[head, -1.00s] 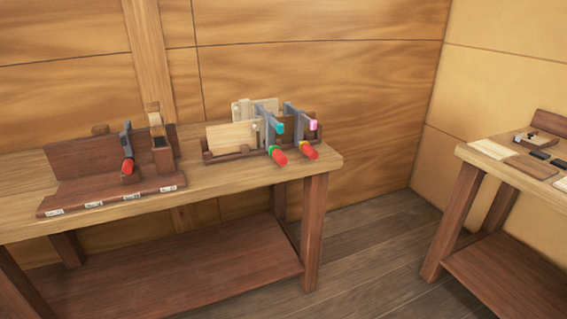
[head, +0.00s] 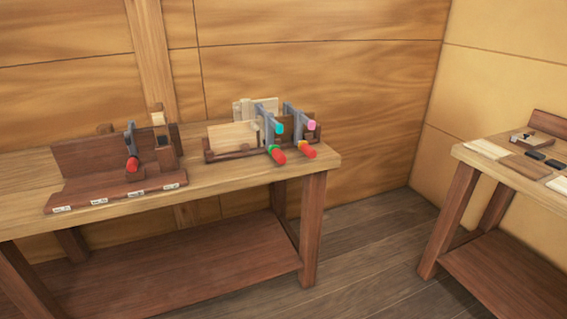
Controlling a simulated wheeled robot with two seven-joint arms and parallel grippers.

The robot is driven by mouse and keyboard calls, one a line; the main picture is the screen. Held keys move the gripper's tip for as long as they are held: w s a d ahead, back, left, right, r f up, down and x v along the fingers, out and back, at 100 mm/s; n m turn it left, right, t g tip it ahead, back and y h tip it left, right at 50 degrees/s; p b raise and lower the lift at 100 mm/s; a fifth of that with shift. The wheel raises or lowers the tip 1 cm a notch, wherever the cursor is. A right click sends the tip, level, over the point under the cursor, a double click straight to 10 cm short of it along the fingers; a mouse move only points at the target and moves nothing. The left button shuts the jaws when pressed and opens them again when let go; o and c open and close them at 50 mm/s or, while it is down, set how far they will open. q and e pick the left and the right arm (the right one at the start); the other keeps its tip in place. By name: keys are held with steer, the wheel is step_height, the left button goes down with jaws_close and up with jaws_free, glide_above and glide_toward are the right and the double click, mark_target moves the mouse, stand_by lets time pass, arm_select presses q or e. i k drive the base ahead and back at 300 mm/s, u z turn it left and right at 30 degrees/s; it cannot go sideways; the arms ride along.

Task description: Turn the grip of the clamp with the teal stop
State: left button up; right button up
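The clamp with the teal stop (head: 279,128) is on the right part of the wooden bench, at a rack that holds pale boards. Its red grip (head: 278,156) points toward the front, with a green ring at its base. A second clamp with a pink stop (head: 311,125) stands just to its right, with a red grip (head: 307,152) and a yellow-orange ring. Neither of my grippers is in the head view.
The bench (head: 232,178) stands against a wooden wall. A dark stand (head: 110,190) with labels and another red-gripped clamp (head: 132,164) is on its left. A second table (head: 463,152) with flat pieces is at the right. Floor (head: 370,260) between them is clear.

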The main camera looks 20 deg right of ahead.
mark_target(278, 155)
steer(key=u, duration=0.15)
steer(key=k, duration=0.35)
steer(key=z, duration=0.95)
steer(key=i, duration=0.65)
steer(key=u, duration=0.1)
